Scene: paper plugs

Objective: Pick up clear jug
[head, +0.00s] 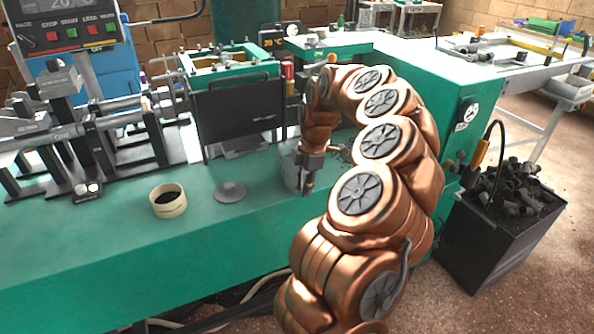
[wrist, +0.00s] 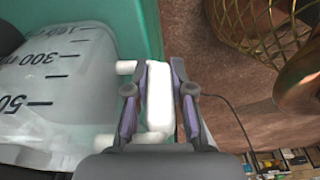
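The clear jug (head: 291,172) stands upright at the front part of the green bench, partly hidden behind my gripper (head: 308,183) in the head view. In the wrist view the jug (wrist: 55,85) fills the left side, translucent, with black measuring marks. Its whitish handle (wrist: 159,98) lies between the two fingers of my gripper (wrist: 159,75). The fingertips press close on both sides of the handle, so my gripper looks shut on it. Whether the jug's base touches the bench is not clear.
A beige round container (head: 168,207) and a grey funnel-like disc (head: 230,191) sit on the bench left of the jug. A black panel (head: 238,115) stands behind. A dark bin of plugs (head: 500,225) stands on the floor at right.

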